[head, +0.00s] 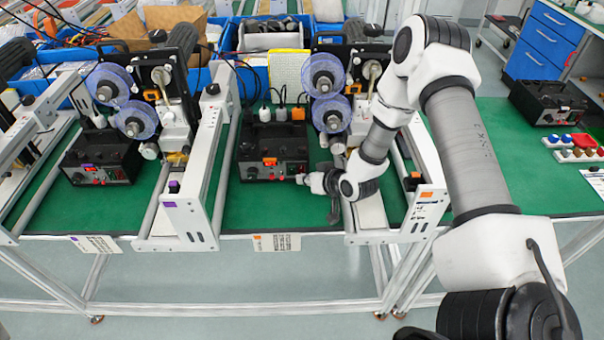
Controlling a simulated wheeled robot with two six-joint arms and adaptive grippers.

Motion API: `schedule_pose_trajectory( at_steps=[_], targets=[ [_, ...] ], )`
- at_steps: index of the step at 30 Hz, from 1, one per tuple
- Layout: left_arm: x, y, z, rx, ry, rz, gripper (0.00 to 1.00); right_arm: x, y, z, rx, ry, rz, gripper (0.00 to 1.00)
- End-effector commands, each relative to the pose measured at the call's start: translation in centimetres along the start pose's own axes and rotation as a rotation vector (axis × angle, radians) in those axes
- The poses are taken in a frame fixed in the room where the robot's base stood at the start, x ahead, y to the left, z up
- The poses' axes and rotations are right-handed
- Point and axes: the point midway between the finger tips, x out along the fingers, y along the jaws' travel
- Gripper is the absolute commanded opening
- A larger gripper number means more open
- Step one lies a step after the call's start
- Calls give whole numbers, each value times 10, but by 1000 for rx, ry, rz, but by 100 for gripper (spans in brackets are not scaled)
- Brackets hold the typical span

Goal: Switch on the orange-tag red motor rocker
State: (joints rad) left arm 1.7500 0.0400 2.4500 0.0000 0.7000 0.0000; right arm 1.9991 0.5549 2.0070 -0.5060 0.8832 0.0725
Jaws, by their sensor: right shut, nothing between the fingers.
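The orange-tag station's black control box (272,148) stands on the green bench at the middle. An orange tag (269,161) is on its front. Small red parts (272,177) show low on the front panel; which is the motor rocker, and its position, is too small to tell. My right arm reaches in from the right, its wrist close to the panel's right end. Contact with the panel cannot be made out. My left gripper is not in view.
A similar purple-tag box (102,155) stands at the left station. White rails (207,160) and blue spools (327,75) flank the middle box. Another black box (548,102) and coloured buttons (572,146) are at the right. Green surface in front of the middle box is clear.

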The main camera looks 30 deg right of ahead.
Motion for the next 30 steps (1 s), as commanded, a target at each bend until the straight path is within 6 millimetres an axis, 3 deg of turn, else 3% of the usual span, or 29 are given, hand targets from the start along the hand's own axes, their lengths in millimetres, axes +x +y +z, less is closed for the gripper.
schedule_pose_trajectory(
  at_steps=[17,30],
  targets=[
    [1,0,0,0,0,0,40,2,2,-2,0,0,0,0],
    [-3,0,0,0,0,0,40,-8,-6,6,0,1,0,0]
  ],
)
